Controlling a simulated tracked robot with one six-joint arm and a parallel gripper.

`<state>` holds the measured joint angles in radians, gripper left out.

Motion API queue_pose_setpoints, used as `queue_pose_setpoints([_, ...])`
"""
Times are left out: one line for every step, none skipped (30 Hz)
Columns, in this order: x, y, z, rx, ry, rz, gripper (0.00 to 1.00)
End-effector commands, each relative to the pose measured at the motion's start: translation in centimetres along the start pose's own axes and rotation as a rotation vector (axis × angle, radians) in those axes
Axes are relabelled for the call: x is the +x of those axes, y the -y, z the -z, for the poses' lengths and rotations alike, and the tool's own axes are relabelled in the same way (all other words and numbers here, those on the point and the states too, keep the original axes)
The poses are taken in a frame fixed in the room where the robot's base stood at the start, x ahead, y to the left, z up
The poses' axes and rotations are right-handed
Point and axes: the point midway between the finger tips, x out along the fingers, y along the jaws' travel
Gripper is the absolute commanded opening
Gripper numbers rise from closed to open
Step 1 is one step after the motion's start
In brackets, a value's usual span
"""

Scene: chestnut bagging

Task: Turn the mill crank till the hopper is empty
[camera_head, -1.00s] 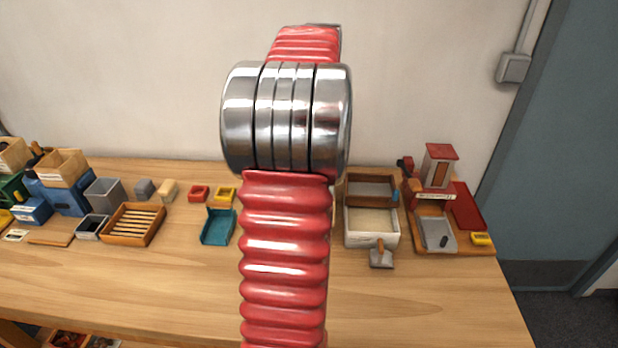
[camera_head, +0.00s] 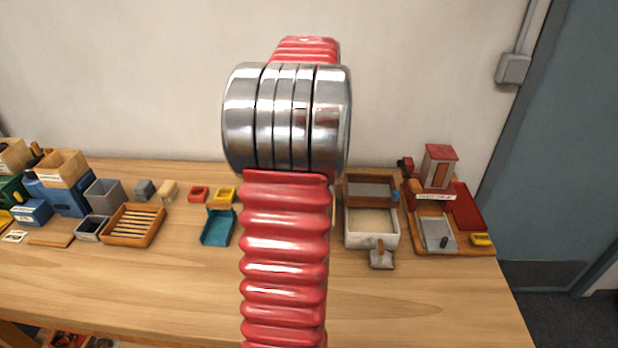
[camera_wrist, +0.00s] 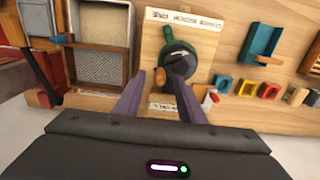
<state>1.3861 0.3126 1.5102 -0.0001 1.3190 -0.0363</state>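In the wrist view the mill (camera_wrist: 182,57) is a green body with a dark round hopper, standing on a pale wooden board (camera_wrist: 150,42) with a printed label. An orange-brown knob (camera_wrist: 160,77), seemingly the crank's, shows beside the hopper. My gripper (camera_wrist: 158,80) has two purple fingers spread apart, their tips near the knob on either side. I see gaps between the fingers and the knob. The hopper's inside looks dark and I cannot tell what it holds. In the head view my red arm hides the mill and the gripper.
A wooden sieve box (camera_wrist: 98,70) and a white tray (camera_head: 371,233) stand beside the mill. On its other side are a teal tray (camera_head: 218,227) and small red and yellow trays. A red-roofed device (camera_head: 438,168) stands at the far right. The table's front is clear.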

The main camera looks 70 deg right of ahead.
Motion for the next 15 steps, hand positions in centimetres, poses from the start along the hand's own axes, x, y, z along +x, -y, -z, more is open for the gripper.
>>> queue_pose_setpoints([0.3,0.0,0.0,0.0,0.0,0.0,0.36])
queue_pose_setpoints([0.44,0.0,-0.01,0.0,0.0,0.0,0.36])
queue_pose_setpoints([0.59,0.0,-0.02,0.0,0.001,0.0,0.36])
queue_pose_setpoints([0.68,0.0,-0.03,0.0,0.001,0.0,0.36])
queue_pose_setpoints([0.75,0.0,-0.03,0.0,0.001,0.0,0.36])
queue_pose_setpoints([0.8,0.0,-0.03,0.0,0.001,0.0,0.36])
queue_pose_setpoints([0.83,0.0,-0.03,0.0,0.001,0.0,0.36])
queue_pose_setpoints([0.84,0.0,-0.03,0.0,0.0,0.0,0.36])
queue_pose_setpoints([0.84,0.0,-0.03,0.0,0.0,0.0,0.36])
queue_pose_setpoints([0.83,0.0,-0.02,0.0,0.0,0.0,0.36])
queue_pose_setpoints([0.83,0.0,-0.02,0.0,0.0,0.0,0.36])
queue_pose_setpoints([0.82,0.0,-0.02,0.0,0.0,0.0,0.36])
queue_pose_setpoints([0.82,0.0,-0.02,0.0,0.0,0.0,0.36])
queue_pose_setpoints([0.82,0.0,-0.02,0.0,0.0,0.0,0.36])
queue_pose_setpoints([0.82,0.0,-0.02,0.0,0.0,0.0,0.36])
